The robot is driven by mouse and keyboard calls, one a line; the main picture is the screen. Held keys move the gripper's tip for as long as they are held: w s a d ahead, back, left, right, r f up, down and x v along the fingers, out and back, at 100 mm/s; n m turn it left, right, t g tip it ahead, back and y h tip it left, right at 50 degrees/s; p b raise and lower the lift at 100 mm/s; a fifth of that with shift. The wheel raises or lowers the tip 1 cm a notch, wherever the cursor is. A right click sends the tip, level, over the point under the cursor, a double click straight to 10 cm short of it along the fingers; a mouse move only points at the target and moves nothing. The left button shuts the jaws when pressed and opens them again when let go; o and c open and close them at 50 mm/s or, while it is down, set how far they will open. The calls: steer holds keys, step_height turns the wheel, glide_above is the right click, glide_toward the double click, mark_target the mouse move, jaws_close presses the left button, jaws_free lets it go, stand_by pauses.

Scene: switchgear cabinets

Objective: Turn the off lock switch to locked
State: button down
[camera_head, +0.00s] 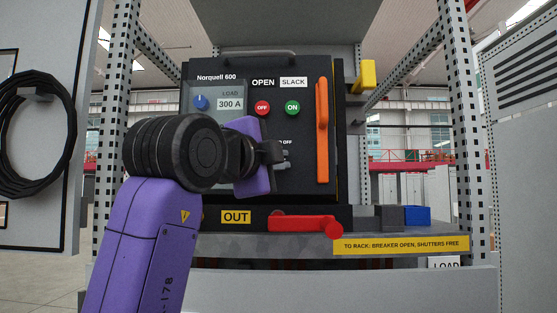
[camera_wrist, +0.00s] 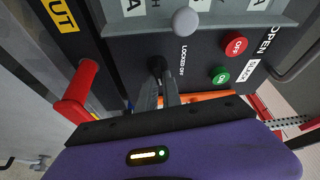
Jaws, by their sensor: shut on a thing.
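The off lock switch (camera_wrist: 156,64) is a small black knob on the dark breaker front, beside a "LOCKED OFF" label (camera_wrist: 183,58) in the wrist view. My gripper (camera_wrist: 161,82) is shut on it, its two grey fingers reaching up to the knob from below. The fingertips cover part of the switch, so I cannot tell which position it points to. In the head view my gripper (camera_head: 280,153) is against the middle of the breaker front (camera_head: 225,190), and hides the switch and part of its label.
Close by are a red OFF button (camera_head: 262,108), a green ON button (camera_head: 292,108) and an upright orange handle (camera_head: 322,130). A red crank handle (camera_head: 300,222) lies below, right of the yellow OUT sign (camera_head: 236,217). Perforated frame posts (camera_head: 118,120) stand on both sides.

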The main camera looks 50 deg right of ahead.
steer(key=shift+f+m+g+y, duration=0.1)
steer(key=shift+m+g+y, duration=0.2)
steer(key=shift+m, duration=0.6)
steer(key=c, duration=1.5)
jaws_free()
steer(key=v, duration=0.7)
steer(key=shift+s+a, duration=0.15)
steer(key=shift+a, duration=0.2)
